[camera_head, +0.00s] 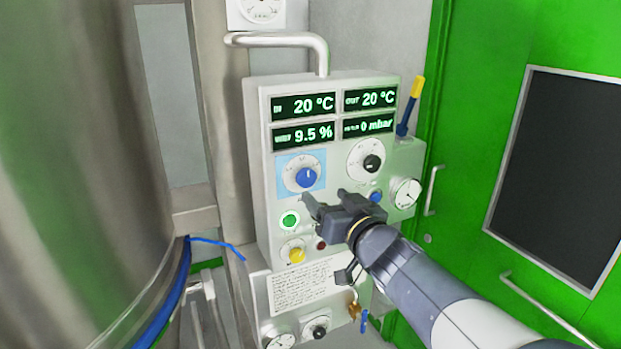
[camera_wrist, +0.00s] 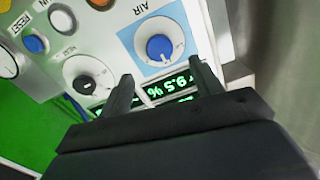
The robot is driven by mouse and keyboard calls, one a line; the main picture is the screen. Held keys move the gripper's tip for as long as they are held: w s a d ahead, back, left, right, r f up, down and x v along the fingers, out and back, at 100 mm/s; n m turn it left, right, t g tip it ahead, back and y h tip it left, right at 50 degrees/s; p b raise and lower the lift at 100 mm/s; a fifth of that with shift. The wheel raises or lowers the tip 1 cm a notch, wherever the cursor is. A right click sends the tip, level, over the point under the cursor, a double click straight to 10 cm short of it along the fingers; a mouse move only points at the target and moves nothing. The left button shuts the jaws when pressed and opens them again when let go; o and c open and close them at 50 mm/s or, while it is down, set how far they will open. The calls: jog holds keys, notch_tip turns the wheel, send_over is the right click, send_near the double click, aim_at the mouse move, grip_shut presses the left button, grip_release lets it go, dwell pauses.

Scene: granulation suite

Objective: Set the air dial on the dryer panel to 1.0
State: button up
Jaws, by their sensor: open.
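The dryer panel (camera_head: 264,160) is a pale upright box in the middle of the head view. Its air dial (camera_head: 306,177) is a blue knob on a white disc over a light blue square; a white mark on it points roughly up. In the wrist view, turned nearly upside down, the dial (camera_wrist: 159,47) shows with the label AIR above it. My gripper (camera_head: 324,198) is open and empty, just below and right of the dial in the head view. In the wrist view its fingertips (camera_wrist: 161,70) flank the dial's lower edge; I see no contact. The scale numbers are too small to read.
A black-knobbed dial (camera_head: 372,163) sits right of the air dial. A lit green button (camera_head: 289,220) and a yellow knob (camera_head: 293,254) are below. Displays (camera_head: 302,133) are above. A yellow-handled lever (camera_head: 415,90) and gauge (camera_head: 406,193) stand right; a steel vessel (camera_head: 90,150) is left.

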aim_at(308, 180)
jog(key=x, duration=0.8)
jog(key=shift+w+a+p, duration=0.1)
jog(key=shift+w+p, duration=0.1)
jog(key=shift+p, duration=0.15)
jog(key=c, duration=1)
jog(key=shift+o, duration=0.2)
jog(key=shift+f+n, duration=0.1)
jog(key=shift+n, duration=0.2)
jog(key=n+b, duration=0.3)
jog(key=n, duration=0.2)
jog(key=n+b, duration=0.2)
jog(key=n, duration=0.4)
jog(key=shift+b, duration=0.35)
jog(key=shift+n, duration=0.3)
